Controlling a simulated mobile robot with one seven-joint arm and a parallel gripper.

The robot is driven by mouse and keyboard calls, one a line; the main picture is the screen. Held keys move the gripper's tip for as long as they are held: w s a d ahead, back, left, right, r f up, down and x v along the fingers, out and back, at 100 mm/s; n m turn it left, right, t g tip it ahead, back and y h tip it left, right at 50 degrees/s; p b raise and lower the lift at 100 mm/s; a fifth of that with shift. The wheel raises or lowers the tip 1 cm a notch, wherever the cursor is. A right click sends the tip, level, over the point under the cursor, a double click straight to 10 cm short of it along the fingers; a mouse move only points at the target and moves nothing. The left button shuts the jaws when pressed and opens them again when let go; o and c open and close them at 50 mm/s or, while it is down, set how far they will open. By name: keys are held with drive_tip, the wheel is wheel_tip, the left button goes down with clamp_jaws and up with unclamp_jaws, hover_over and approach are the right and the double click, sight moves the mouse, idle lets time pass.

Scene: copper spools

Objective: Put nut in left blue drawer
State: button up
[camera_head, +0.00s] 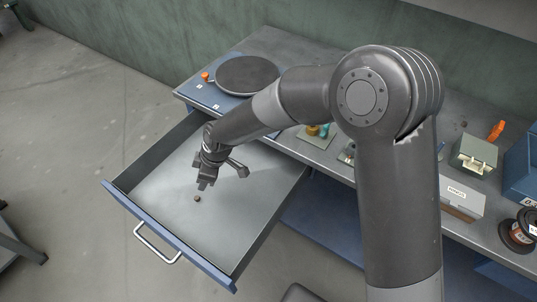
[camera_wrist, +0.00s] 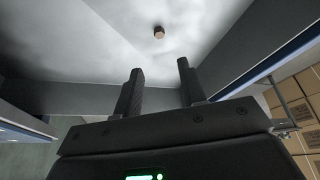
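The nut (camera_head: 197,198) is a small brownish piece lying on the bare grey floor of the open drawer. It also shows in the wrist view (camera_wrist: 159,32), beyond the fingertips and apart from them. The drawer (camera_head: 160,231) has a blue front with a metal handle and is pulled out from the left of the workbench. My gripper (camera_head: 207,183) is over the drawer, close to the nut in the head view. In the wrist view its two fingers (camera_wrist: 160,72) stand apart with nothing between them.
The workbench top (camera_head: 285,45) carries a dark round plate (camera_head: 247,75) on a blue base, a greenish box (camera_head: 474,155), a white labelled box (camera_head: 461,198) and a copper spool (camera_head: 518,233) at the right. The drawer walls surround my gripper. The rest of the drawer floor is clear.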

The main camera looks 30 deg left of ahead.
drive_tip(key=w+d+r+m+t, duration=0.3)
drive_tip(key=w+d+r+m, duration=0.2)
drive_tip(key=w+d+r, duration=0.7)
drive_tip(key=w+d+r+m+t+h, duration=0.1)
drive_tip(key=w+d+r+m, duration=0.25)
drive_tip(key=d, duration=0.55)
drive_tip(key=w+d+r+m+t+h, duration=0.15)
drive_tip(key=d+r, duration=0.25)
drive_tip(key=d, duration=0.5)
drive_tip(key=s+d+r+m+t, duration=0.1)
drive_tip(key=d+r+m, duration=0.2)
drive_tip(key=d, duration=0.5)
drive_tip(key=s+d+r+m, duration=0.1)
drive_tip(key=d+r+m, duration=0.25)
drive_tip(key=d, duration=0.35)
drive_tip(key=s+d+r+m+t+h, duration=0.1)
drive_tip(key=s+d+m, duration=0.6)
drive_tip(key=d, duration=0.5)
drive_tip(key=shift+s+d, duration=0.2)
drive_tip(key=shift+s, duration=0.75)
drive_tip(key=shift+r+m+h, duration=0.1)
drive_tip(key=shift+m+h, duration=0.15)
